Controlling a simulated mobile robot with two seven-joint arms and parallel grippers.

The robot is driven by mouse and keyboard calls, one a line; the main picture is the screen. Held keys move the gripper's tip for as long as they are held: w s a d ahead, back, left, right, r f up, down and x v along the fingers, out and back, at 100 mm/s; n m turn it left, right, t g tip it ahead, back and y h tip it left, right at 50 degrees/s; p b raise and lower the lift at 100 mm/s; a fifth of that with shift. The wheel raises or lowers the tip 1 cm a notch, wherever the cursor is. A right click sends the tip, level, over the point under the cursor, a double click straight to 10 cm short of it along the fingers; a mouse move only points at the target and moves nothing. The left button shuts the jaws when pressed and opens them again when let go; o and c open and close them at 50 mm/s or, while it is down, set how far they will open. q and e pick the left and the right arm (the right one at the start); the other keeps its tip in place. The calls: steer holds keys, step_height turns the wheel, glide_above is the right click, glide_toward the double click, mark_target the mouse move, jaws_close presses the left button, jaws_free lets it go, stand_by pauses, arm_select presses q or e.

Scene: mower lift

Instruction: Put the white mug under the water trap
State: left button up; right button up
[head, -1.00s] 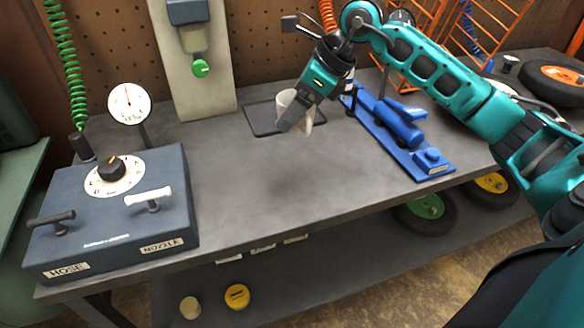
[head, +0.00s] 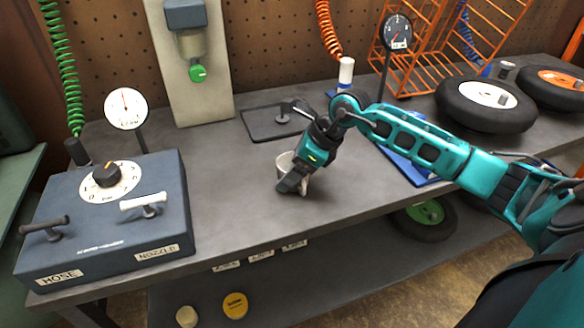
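The white mug (head: 285,160) is at the middle of the bench in the head view, partly hidden by my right gripper (head: 292,182). The gripper comes down over it from the right, with its fingers shut on the mug. I cannot tell whether the mug's base touches the bench top. The water trap (head: 190,42) hangs on a pale upright panel at the back left, with a green knob (head: 198,73) at its bottom. The mug is in front and to the right of it. My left gripper is not in view.
A dark mat (head: 262,130) with a small peg lies behind the mug. A blue-grey control box (head: 110,215) and a round gauge (head: 127,108) stand at left. Wheels (head: 487,100) and an orange rack (head: 440,40) stand at right. The bench below the panel is clear.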

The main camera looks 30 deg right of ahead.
steer(key=o, duration=1)
steer(key=shift+f, duration=0.1)
